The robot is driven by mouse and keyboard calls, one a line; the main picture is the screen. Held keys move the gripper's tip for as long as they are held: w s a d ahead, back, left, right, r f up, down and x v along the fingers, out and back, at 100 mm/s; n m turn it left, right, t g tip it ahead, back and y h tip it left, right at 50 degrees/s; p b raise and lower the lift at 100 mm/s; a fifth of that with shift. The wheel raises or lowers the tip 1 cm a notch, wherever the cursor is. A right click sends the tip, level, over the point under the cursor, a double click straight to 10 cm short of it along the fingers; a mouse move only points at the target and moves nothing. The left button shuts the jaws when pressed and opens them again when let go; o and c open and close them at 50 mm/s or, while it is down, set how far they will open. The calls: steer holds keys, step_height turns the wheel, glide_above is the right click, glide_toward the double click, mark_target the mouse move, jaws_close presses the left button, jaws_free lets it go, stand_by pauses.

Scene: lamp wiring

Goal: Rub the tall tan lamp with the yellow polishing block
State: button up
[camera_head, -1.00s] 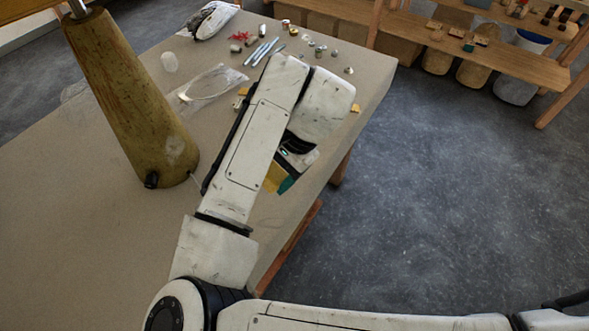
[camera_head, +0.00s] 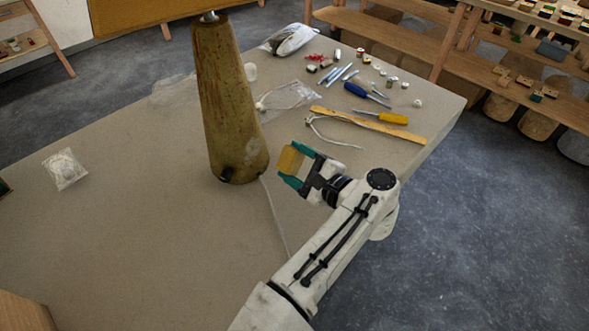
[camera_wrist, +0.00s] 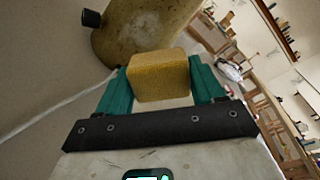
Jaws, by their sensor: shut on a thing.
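The tall tan lamp (camera_head: 230,110) stands upright on the table in the head view, its tapered body worn and streaked, with a dark knob near its foot. My gripper (camera_head: 290,163) is shut on the yellow polishing block (camera_head: 291,158), to the right of the lamp's lower body. In the wrist view the block (camera_wrist: 159,76) sits between the green fingers, in front of the lamp's base (camera_wrist: 140,30). In the head view a gap shows between block and lamp; they look apart.
A white cord (camera_head: 274,215) runs from the lamp's foot across the table (camera_head: 130,230). A wooden ruler (camera_head: 365,123), yellow-handled screwdriver (camera_head: 393,118), blue-handled tool (camera_head: 357,90) and a plastic bag (camera_head: 290,97) lie behind my gripper. The table left of the lamp is mostly clear.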

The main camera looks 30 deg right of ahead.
mark_target(252, 150)
steer(key=shift+b+x, duration=0.95)
steer(key=shift+x, duration=2)
steer(key=shift+b+x, duration=0.3)
steer(key=shift+x, duration=0.65)
steer(key=shift+s+a, duration=0.35)
steer(key=shift+a, duration=0.45)
steer(key=shift+s+a, duration=0.35)
steer(key=shift+a, duration=0.5)
steer(key=shift+s+a+p, duration=0.15)
steer(key=shift+s+a, duration=0.05)
steer(key=shift+a, duration=0.65)
steer(key=shift+s+a+p, duration=0.15)
steer(key=shift+s+a, duration=0.1)
steer(key=shift+a, duration=0.6)
